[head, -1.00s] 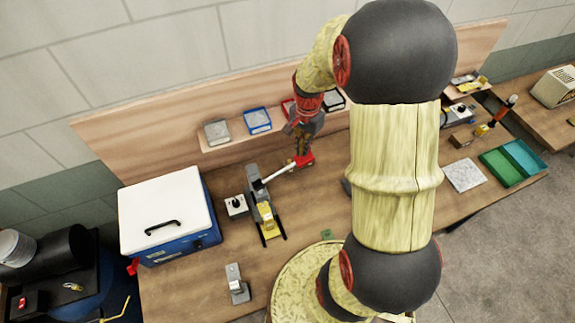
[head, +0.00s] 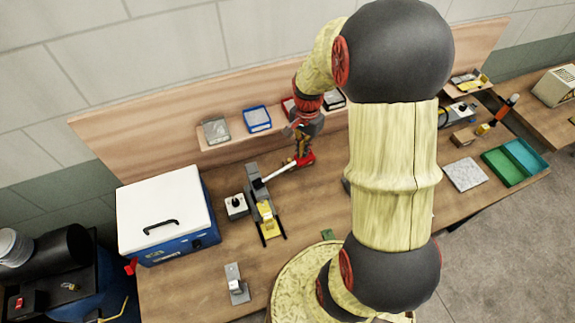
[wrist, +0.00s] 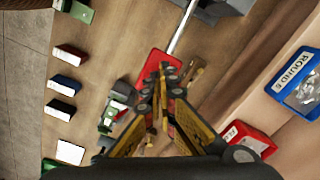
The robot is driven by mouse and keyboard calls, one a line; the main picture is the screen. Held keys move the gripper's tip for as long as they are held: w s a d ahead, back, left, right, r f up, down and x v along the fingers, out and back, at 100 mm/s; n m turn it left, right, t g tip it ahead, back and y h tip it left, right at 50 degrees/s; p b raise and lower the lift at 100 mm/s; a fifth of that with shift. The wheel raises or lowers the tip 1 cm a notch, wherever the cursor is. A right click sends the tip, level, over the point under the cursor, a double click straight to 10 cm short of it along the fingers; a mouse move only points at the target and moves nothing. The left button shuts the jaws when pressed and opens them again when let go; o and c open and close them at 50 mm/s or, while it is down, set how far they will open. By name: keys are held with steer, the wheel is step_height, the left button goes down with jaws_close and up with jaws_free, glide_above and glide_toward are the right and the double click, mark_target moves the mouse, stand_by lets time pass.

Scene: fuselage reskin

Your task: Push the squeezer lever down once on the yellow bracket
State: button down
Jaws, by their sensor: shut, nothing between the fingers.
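The squeezer (head: 252,178) stands on the bench with its pale lever (head: 280,174) sticking out to the right, slanted. The lever ends in a red handle (head: 307,158). The yellow bracket (head: 268,216) sits at the near end of the squeezer. My gripper (head: 303,156) is shut and empty, right at the red handle. In the wrist view my fingertips (wrist: 165,68) overlap the red handle (wrist: 154,66), with the silver lever rod (wrist: 182,28) beyond. I cannot tell whether they touch. The bracket is out of the wrist view.
A small white box with a black knob (head: 236,206) stands left of the squeezer. A blue cooler with a white lid (head: 165,215) is further left. Bins, one blue (head: 257,119), sit on the back shelf (head: 215,145). Green trays (head: 513,162) lie at the right.

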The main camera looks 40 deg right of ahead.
steer(key=shift+f+b, duration=2.7)
steer(key=shift+f, duration=1.35)
step_height(320, 180, up, 13)
steer(key=p, duration=0.8)
steer(key=shift+p, duration=0.35)
